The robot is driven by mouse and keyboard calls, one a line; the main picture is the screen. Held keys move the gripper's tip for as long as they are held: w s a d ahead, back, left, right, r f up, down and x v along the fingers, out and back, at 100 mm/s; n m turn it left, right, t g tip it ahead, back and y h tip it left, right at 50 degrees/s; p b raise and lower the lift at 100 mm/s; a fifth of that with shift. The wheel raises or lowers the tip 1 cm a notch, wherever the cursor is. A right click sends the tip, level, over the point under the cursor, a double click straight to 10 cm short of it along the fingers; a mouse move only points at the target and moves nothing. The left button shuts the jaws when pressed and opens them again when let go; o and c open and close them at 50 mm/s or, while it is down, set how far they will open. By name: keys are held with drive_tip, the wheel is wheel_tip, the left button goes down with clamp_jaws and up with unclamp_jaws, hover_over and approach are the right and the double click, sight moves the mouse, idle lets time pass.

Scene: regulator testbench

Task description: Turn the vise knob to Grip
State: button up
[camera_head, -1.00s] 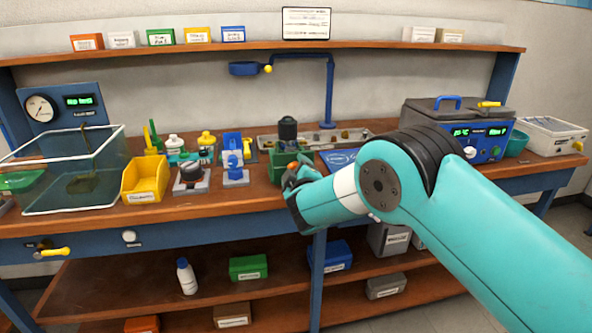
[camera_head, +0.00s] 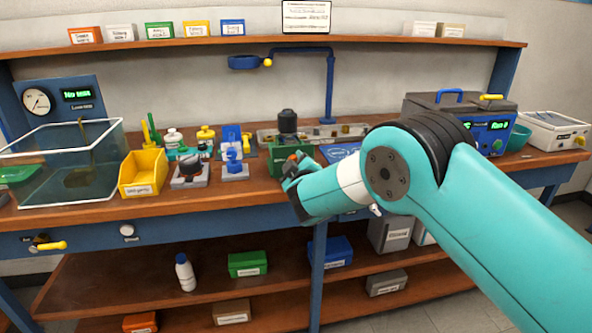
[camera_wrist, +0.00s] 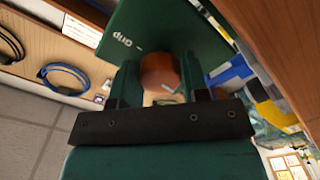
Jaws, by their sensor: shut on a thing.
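The green vise (camera_head: 277,166) stands near the bench's front edge in the head view, with a black cylindrical part (camera_head: 287,122) above it. In the wrist view its green face (camera_wrist: 165,32) shows a white "Grip" label and tick mark at upper left. The round orange-brown vise knob (camera_wrist: 160,72) sits between the fingers of my gripper (camera_wrist: 160,85), which is shut on it. A pale mark shows low on the knob, but its exact pointing is unclear. In the head view my gripper (camera_head: 290,172) is at the vise's front, and the knob is mostly hidden.
Left of the vise are a blue fixture (camera_head: 234,166), a black-knobbed grey device (camera_head: 189,173), a yellow bin (camera_head: 142,178) and a clear tank (camera_head: 75,195). A blue-fronted bath unit (camera_head: 489,138) stands at right. The bench front (camera_head: 200,231) lies below.

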drive_tip(key=m+b, duration=0.1)
drive_tip(key=b, duration=0.1)
drive_tip(key=m+b, duration=0.2)
drive_tip(key=b, duration=0.1)
drive_tip(key=shift+f+m, duration=0.3)
drive_tip(key=shift+f, duration=0.1)
drive_tip(key=m+b, duration=0.5)
drive_tip(key=b, duration=0.2)
drive_tip(key=shift+b, duration=0.35)
drive_tip(key=m+b, duration=0.5)
drive_tip(key=shift+a+b, duration=0.1)
drive_tip(key=shift+b, duration=0.2)
drive_tip(key=m+b, duration=0.4)
drive_tip(key=shift+r, duration=0.1)
drive_tip(key=m+b, duration=0.3)
drive_tip(key=m, duration=0.1)
drive_tip(key=shift+b, duration=0.3)
drive_tip(key=m+b, duration=0.3)
drive_tip(key=m, duration=0.1)
drive_tip(key=shift+r+m, duration=0.15)
drive_tip(key=shift+m, duration=0.15)
drive_tip(key=m+b, duration=0.2)
drive_tip(key=m, duration=0.3)
drive_tip(key=shift+b, duration=0.4)
drive_tip(key=shift+r+m+b, duration=0.15)
drive_tip(key=shift+m+b, duration=0.45)
drive_tip(key=shift+m, duration=1)
